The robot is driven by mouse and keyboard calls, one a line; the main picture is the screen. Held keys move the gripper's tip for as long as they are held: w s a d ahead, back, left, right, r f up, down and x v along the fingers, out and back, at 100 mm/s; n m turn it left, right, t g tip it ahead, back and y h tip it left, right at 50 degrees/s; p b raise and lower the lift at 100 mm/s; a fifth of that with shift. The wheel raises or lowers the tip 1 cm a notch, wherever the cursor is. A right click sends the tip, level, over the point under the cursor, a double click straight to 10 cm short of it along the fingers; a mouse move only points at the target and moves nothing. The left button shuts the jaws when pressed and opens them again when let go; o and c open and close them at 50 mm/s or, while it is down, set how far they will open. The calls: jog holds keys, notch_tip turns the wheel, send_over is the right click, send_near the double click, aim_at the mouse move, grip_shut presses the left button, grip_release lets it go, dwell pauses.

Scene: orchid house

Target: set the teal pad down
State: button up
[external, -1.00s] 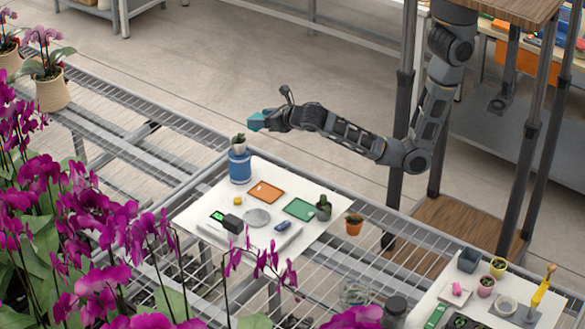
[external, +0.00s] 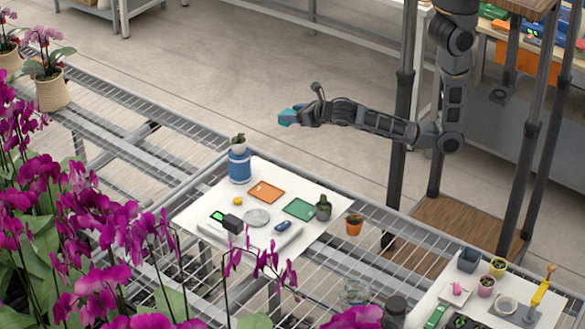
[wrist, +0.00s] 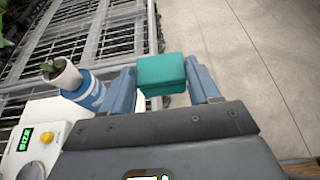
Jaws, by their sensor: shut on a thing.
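The teal pad (wrist: 161,73) is a small block held between the two fingers of my gripper (wrist: 163,85) in the wrist view. In the external view the teal pad (external: 288,117) is at the tip of my gripper (external: 298,115). The gripper is shut on it and holds it in the air, apart from any surface. In the picture it appears above and to the right of the white board (external: 222,199) on the bench.
Purple orchids (external: 120,240) fill the near left.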

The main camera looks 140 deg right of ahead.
jog(key=w+a+f, duration=0.1)
jog(key=w+f, duration=0.2)
jog(key=w+a+f, duration=0.2)
jog(key=w+f, duration=0.1)
jog(key=w, duration=0.1)
jog(key=w+a+f+b, duration=0.1)
jog(key=w+f, duration=0.2)
jog(key=shift+w+a+f, duration=0.3)
jog(key=shift+w, duration=0.05)
jog(key=shift+f, duration=2)
jog(key=shift+f, duration=0.15)
jog(key=o, duration=1)
jog(key=shift+a+r, duration=0.1)
jog(key=shift+r, duration=0.1)
jog(key=v, duration=1.2)
jog(key=shift+f+b, duration=0.1)
jog(key=shift+b, duration=0.2)
